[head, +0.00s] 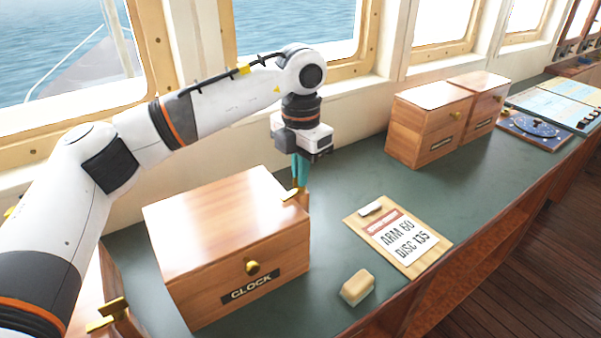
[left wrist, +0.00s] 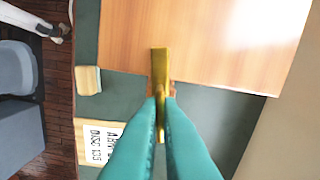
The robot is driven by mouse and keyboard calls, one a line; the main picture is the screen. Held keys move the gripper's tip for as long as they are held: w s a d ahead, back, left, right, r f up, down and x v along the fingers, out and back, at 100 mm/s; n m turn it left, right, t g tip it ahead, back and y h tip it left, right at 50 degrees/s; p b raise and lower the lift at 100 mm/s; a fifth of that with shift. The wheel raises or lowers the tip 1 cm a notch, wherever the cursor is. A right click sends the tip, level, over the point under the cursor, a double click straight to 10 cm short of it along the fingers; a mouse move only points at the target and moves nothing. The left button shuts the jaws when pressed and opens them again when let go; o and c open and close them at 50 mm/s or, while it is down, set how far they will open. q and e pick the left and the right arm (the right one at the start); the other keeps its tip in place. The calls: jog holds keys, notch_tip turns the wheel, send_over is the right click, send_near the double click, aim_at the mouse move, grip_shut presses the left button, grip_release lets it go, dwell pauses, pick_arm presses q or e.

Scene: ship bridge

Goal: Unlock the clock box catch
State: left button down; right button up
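The clock box (head: 215,225) is a wooden box with a brass knob and a CLOCK label on its front. A brass catch (head: 291,195) sits at its right side, on a small wooden block. In the left wrist view the catch (left wrist: 160,62) is a brass bar reaching over the edge of the box top. My left gripper (head: 300,182) points down over the catch. Its teal fingers (left wrist: 161,105) stand on either side of the brass, close against it. My right gripper is not in view.
A clipboard (head: 431,254) reading ARM 60, DISC 135 and a pale block (head: 358,288) lie right of the clock box. Two more wooden boxes (head: 420,150) stand farther back. The green desk top (head: 345,180) between them is clear. Window frames border the back.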

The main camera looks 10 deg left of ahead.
pick_arm(q)
jog(key=n+b, duration=0.1)
jog(key=n, duration=0.2)
jog(key=shift+n, duration=0.3)
jog(key=n+b, duration=0.2)
jog(key=n, duration=0.2)
jog(key=shift+n, duration=0.3)
jog(key=n+b, duration=0.1)
jog(key=n, duration=0.3)
jog(key=shift+r+n+b, duration=0.1)
jog(key=shift+n+b, duration=0.6)
jog(key=shift+n, duration=1.1)
jog(key=c, duration=1.6)
grip_release()
